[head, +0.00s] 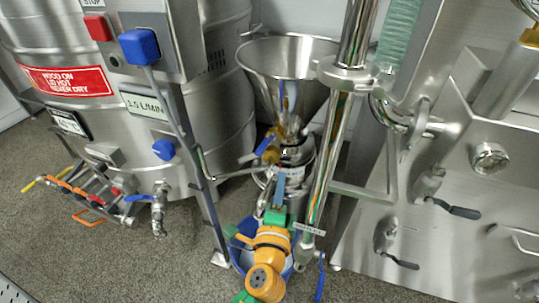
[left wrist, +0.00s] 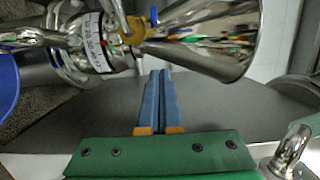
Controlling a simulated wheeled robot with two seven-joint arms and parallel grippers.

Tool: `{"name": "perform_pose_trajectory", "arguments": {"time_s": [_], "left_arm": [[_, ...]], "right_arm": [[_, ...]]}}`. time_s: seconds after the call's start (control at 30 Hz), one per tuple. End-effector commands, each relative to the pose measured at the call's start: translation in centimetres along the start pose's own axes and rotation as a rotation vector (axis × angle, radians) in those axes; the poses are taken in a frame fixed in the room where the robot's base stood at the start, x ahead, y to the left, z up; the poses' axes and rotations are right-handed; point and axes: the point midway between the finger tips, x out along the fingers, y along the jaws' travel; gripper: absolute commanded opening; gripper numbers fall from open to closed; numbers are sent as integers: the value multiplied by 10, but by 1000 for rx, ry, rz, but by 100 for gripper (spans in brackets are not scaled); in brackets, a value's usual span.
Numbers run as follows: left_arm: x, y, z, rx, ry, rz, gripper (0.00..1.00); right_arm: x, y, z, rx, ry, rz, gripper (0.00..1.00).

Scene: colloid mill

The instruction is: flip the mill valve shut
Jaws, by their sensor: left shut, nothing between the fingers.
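The colloid mill has a steel funnel hopper (head: 285,62) above a steel body (head: 298,152). My right gripper is out of view.
A blue bucket (head: 240,254) stands on the floor behind my left arm. A shiny steel column (head: 330,150) rises close to the right of the mill. A thin post (head: 190,140) and large tank (head: 222,100) stand left. A panel with levers (head: 450,208) is right.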

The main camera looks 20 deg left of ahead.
Motion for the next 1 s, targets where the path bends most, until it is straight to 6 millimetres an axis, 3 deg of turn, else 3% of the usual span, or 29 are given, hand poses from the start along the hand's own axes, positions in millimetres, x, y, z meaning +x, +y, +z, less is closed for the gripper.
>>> {"name": "perform_pose_trajectory", "arguments": {"time_s": [0.37, 0.6, 1.0], "left_arm": [[83, 0, 1, -2, -2, -2, 0], [88, -1, 34, 0, -1, 0, 0], [88, 0, 40, -3, 0, 1, 0]], "right_arm": [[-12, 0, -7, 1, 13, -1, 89], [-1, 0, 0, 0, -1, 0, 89], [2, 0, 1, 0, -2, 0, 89]]}}
